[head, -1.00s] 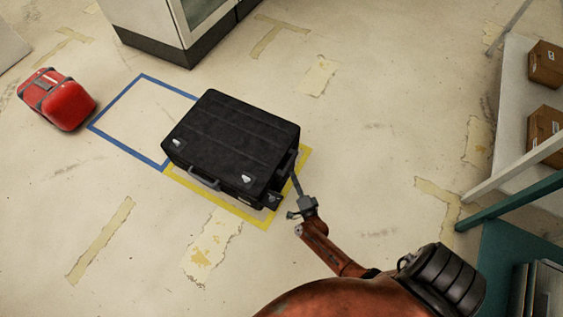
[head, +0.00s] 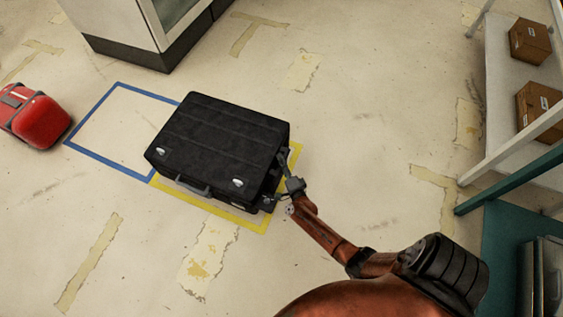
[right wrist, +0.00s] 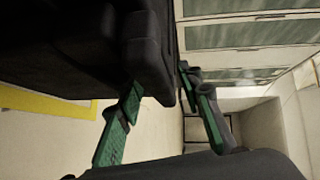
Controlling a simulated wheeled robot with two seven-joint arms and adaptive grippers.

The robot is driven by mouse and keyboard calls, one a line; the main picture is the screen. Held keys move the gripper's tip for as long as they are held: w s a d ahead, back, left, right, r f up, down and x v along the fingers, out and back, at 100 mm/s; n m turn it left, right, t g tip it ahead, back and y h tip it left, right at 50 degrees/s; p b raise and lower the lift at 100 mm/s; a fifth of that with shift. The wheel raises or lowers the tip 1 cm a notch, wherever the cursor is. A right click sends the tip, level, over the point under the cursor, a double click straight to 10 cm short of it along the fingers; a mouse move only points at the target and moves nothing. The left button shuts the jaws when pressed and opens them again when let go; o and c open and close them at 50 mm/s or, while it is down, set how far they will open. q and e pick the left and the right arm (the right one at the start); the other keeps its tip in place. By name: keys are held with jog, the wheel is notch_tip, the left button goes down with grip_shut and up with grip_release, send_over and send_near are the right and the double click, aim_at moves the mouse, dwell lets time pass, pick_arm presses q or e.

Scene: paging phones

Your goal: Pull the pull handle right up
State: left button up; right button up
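A black suitcase (head: 218,145) lies flat, partly over the yellow floor square. A grey carry handle (head: 194,187) shows on its near side, between two silver latches. My right gripper (head: 276,179) is at the suitcase's right side, close to its near right corner. In the right wrist view my right gripper (right wrist: 158,80) has its two green fingers spread apart, with a dark edge of the suitcase (right wrist: 85,45) reaching between them. I cannot tell whether they touch it. No separate pull handle can be made out on the right side. My left gripper is not in view.
A blue floor square (head: 95,118) beside the suitcase is empty. A shelf (head: 500,105) with cardboard boxes (head: 530,41) is at the right. The floor between the suitcase and the shelf is clear.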

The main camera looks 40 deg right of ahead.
jog(key=shift+c, duration=0.3)
grip_shut()
dwell(0.3)
